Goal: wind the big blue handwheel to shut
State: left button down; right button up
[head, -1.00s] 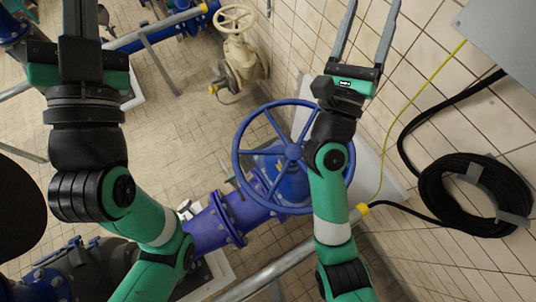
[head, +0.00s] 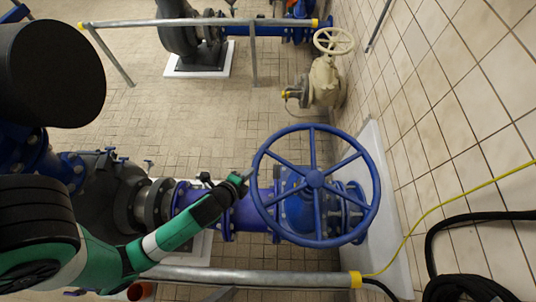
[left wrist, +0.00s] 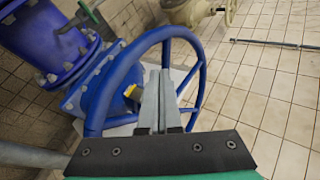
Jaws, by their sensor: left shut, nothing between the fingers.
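The big blue handwheel (head: 315,179) faces me near the middle right of the head view, on a blue valve. Its rim (left wrist: 120,80) and spokes fill much of the left wrist view. My left gripper (head: 243,179) is at the wheel's left rim in the head view. In the left wrist view its two grey fingers (left wrist: 160,95) are together and empty, and they overlap the wheel's opening. I cannot tell whether they touch the rim or a spoke. My right gripper is out of view.
A blue flanged pipe (head: 245,212) runs left from the valve. A grey rail (head: 250,277) crosses in front. The tiled wall (head: 450,110) is close on the right, with a yellow cable (head: 450,203). A cream valve (head: 325,85) stands behind. Open floor lies back left.

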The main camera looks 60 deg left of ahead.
pick_arm(q)
jog(key=r+b+x, duration=0.1)
jog(key=x, duration=1.2)
jog(key=shift+w+a, duration=0.2)
jog(key=shift+w, duration=0.2)
